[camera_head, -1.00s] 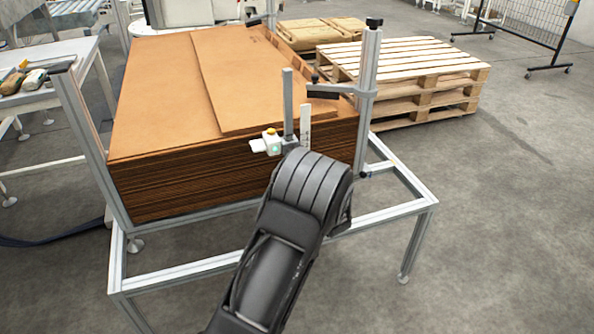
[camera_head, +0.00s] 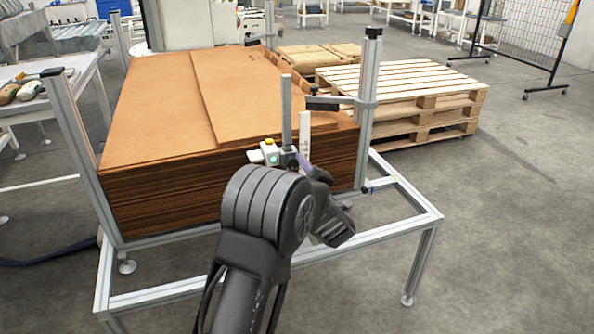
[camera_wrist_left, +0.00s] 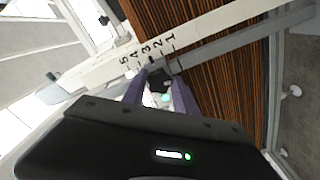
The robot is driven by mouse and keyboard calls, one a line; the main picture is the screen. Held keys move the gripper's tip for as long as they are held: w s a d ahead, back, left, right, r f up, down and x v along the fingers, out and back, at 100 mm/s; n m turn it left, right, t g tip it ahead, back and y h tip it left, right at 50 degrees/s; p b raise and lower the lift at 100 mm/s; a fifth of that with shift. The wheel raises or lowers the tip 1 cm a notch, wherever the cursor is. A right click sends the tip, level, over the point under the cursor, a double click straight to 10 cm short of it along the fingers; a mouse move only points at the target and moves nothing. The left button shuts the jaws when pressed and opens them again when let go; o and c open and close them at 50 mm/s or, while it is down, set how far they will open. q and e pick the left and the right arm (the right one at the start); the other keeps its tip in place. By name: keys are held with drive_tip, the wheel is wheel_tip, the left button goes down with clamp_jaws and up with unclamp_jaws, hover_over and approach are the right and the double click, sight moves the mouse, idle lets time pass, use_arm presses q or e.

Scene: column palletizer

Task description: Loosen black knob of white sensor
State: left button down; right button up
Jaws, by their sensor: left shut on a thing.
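The white sensor (camera_head: 268,153) sits on a vertical metal post (camera_head: 286,108) at the front of the cardboard stack, with a small green light on its face and a yellow top. My left gripper (camera_head: 305,163) reaches it from the right front. In the left wrist view the gripper (camera_wrist_left: 160,88) has its purple-grey fingers on either side of the black knob (camera_wrist_left: 158,80), shut on it. A numbered white scale (camera_wrist_left: 140,52) runs just beyond the knob. In the head view the knob is mostly hidden by the fingers and wrist. My right gripper is not in view.
The cardboard stack (camera_head: 160,95) fills an aluminium frame (camera_head: 190,283) with a front rail. A tall post (camera_head: 367,85) with a clamp arm stands to the right of the sensor. Wooden pallets (camera_head: 410,85) are behind on the right. The floor at right is open.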

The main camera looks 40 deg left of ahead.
use_arm(q)
drive_tip(key=c, duration=0.9)
unclamp_jaws()
drive_tip(key=shift+c, duration=0.2)
drive_tip(key=v, duration=0.7)
drive_tip(key=shift+s+d, duration=0.25)
drive_tip(key=shift+d, duration=0.1)
